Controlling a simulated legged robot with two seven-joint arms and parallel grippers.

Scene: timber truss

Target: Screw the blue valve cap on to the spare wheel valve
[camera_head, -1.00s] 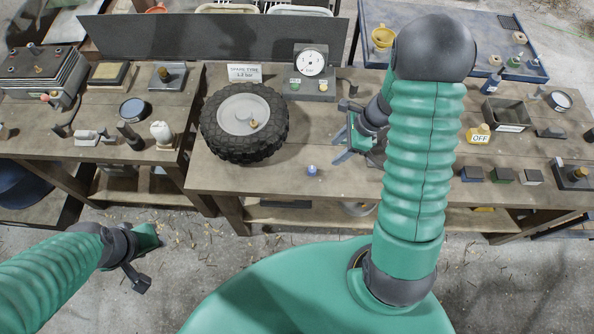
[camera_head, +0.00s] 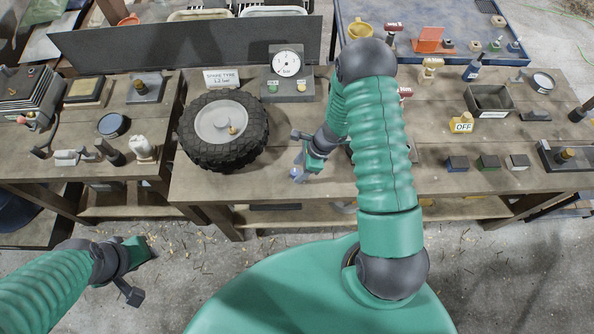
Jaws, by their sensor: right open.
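The spare wheel (camera_head: 189,143) lies flat on the bench, and its brass-coloured valve (camera_head: 232,131) stands up from the pale hub. The small blue valve cap (camera_head: 297,173) is on the bench top, right of the tyre and near the front edge. My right gripper (camera_head: 303,174) is open and low over the bench, with its fingertips at the cap, which they partly hide. I cannot tell whether they touch it. My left gripper (camera_head: 139,262) hangs over the floor in front of the left bench, away from the wheel. Its finger opening is not clear.
A dial gauge (camera_head: 287,64) and a spare tyre sign (camera_head: 221,78) stand behind the wheel. An open metal box (camera_head: 490,98), a yellow OFF tag (camera_head: 463,126) and several small blocks are to the right. Bare bench separates the tyre and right gripper.

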